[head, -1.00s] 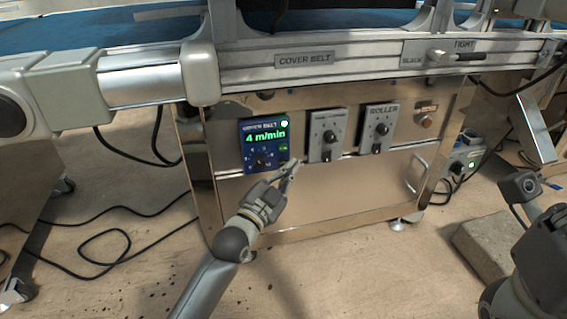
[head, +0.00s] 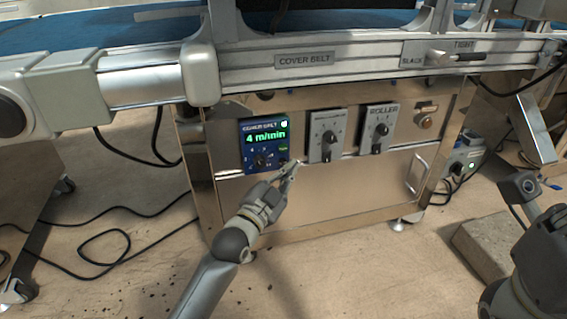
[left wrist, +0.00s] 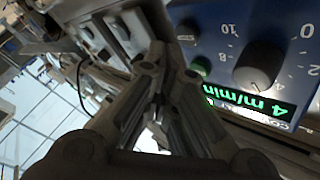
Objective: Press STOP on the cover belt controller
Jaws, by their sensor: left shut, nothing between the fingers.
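The cover belt controller (head: 251,157) is a blue box on the steel cabinet front, with a lit display reading 4 m/min. It has a black knob (head: 261,161), a green button (head: 283,149) and a dark button below that. The controller (left wrist: 213,12) looks upside down in the left wrist view, with the knob (left wrist: 260,66), green button (left wrist: 200,67) and dark button (left wrist: 187,36). My left gripper (head: 290,168) is shut and empty, its tips just below and right of the controller's lower right corner in the head view. I cannot tell whether they touch anything. My right gripper's fingers are not visible.
Two grey knob boxes, one (head: 326,135) beside the controller and the roller one (head: 379,130), sit to the right. The cover belt rail (head: 350,62) runs above. A cabinet door handle (head: 414,175) sticks out at lower right. Cables (head: 110,245) lie on the floor.

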